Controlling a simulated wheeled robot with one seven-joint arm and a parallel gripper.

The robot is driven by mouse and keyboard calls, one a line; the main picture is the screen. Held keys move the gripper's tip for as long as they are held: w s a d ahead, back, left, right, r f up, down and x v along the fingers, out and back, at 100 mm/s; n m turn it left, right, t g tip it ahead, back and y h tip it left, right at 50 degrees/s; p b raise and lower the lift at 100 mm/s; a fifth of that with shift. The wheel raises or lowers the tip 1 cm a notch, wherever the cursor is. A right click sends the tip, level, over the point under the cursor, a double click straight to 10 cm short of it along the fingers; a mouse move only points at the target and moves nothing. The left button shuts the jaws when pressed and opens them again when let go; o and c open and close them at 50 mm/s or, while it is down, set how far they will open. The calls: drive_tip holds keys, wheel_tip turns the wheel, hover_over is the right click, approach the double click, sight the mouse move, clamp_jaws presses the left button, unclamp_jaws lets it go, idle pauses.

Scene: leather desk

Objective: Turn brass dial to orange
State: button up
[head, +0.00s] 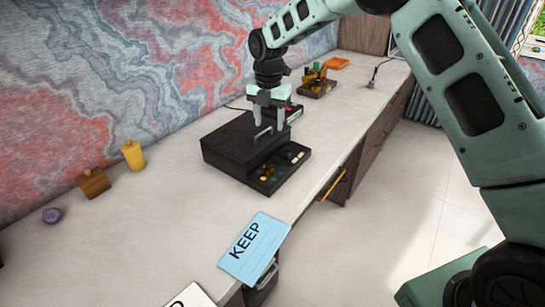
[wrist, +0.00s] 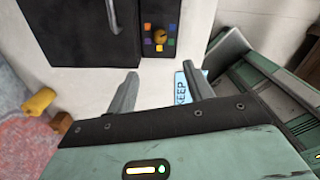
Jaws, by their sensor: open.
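The brass dial (wrist: 160,36) sits on a dark panel (wrist: 160,10) beside a black box. Small coloured squares surround it; an orange square (wrist: 147,27) is at its upper left in the wrist view. Which colour the dial points to is too small to tell. In the head view the dial (head: 269,170) is on the low panel at the box's front right. My gripper (head: 268,122) is open and empty, pointing down above the black box (head: 235,143), apart from the dial. In the wrist view its fingers (wrist: 161,70) are spread below the dial.
The box has a metal handle (head: 262,132). A blue KEEP card (head: 255,250) lies at the desk's front edge. A yellow cylinder (head: 133,155), a brown block (head: 93,183) and a purple round thing (head: 51,215) stand left.

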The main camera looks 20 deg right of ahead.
sight(269, 168)
wheel_tip(269, 168, down, 17)
drive_tip(key=p, duration=0.3)
drive_tip(key=shift+f, duration=0.1)
drive_tip(key=c, duration=1)
